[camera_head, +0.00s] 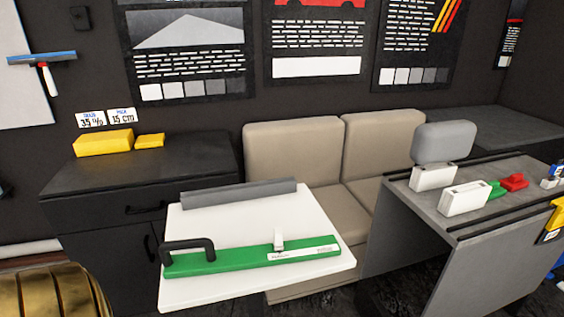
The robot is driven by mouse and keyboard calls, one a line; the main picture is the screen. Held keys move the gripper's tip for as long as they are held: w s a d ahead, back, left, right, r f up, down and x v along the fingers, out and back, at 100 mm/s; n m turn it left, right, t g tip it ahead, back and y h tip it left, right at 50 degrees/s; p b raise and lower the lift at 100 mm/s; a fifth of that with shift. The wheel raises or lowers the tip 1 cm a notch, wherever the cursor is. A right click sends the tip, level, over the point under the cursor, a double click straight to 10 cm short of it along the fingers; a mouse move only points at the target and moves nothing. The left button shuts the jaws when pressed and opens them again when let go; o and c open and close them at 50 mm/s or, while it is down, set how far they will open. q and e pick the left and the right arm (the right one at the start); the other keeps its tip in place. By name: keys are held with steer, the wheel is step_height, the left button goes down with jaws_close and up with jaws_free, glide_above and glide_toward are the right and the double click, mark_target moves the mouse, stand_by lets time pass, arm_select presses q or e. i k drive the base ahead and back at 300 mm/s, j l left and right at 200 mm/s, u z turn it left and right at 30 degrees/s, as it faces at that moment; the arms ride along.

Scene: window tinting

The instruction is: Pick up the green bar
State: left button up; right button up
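The green bar (215,263) lies flat along the near part of a white tabletop (225,225). A black handle (187,248) stands at its left end. A small white upright piece (278,240) and a pale label strip (305,252) are on its right half. A grey bar (240,192) lies along the tabletop's far edge, apart from the green bar.
A beige seat (294,155) stands right behind the tabletop. A dark cabinet (95,187) with yellow blocks (104,142) is at the left. A grey workbench (475,225) with white holders (464,198) is at the right. The tabletop's middle strip is clear.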

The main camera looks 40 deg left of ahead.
mark_target(210, 261)
steer(key=u, duration=1.7)
